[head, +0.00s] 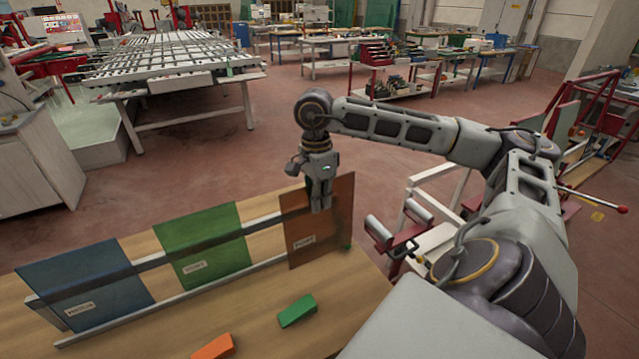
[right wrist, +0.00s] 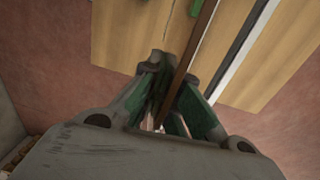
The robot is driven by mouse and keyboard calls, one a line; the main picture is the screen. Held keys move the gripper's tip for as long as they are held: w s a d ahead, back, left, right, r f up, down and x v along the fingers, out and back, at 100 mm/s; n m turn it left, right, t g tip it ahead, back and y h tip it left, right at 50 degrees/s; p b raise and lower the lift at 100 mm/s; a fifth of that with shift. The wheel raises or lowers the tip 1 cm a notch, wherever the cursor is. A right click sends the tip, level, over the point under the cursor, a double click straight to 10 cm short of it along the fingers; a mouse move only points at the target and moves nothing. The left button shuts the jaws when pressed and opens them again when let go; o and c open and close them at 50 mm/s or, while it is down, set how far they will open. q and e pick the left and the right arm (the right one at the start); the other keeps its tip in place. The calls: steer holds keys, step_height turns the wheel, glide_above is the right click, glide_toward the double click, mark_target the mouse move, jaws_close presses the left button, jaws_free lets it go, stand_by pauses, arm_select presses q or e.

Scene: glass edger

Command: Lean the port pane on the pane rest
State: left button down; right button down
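Three labelled panes stand in a row along the long rail rack on the wooden table: a blue pane (head: 85,285) at left, a green pane (head: 203,246) in the middle and an orange-brown pane (head: 305,232) at right. The labels are too small to read surely, so I cannot tell which is the port pane. My right gripper (head: 320,205) points down over the orange-brown pane's right part. In the right wrist view its fingers (right wrist: 170,85) close on both faces of that pane (right wrist: 203,35). The pane's lower edge is near the rack's right end. My left gripper is out of view.
A green block (head: 297,311) and an orange block (head: 213,347) lie on the table (head: 350,300) in front of the rack (head: 150,262). A white stand with red-ended rollers (head: 395,235) is beside the table's right end. Open floor lies behind the table.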

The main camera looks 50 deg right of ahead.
steer(key=shift+w+r, duration=0.1)
steer(key=shift+w+d+f+p, duration=0.9)
steer(key=shift+w+d+p, duration=1)
steer(key=shift+w, duration=3.7)
steer(key=shift+s+a+f+b, duration=0.1)
steer(key=shift+f+b, duration=0.75)
steer(key=shift+f, duration=0.4)
steer(key=shift+s+a+f+b, duration=0.1)
steer(key=shift+f+b, duration=0.7)
steer(key=shift+f, duration=0.45)
steer(key=shift+f+b, duration=0.4)
steer(key=shift+f, duration=0.15)
steer(key=c, duration=1.6)
jaws_free()
steer(key=shift+o, duration=0.2)
steer(key=shift+f, duration=0.1)
steer(key=shift+r, duration=0.2)
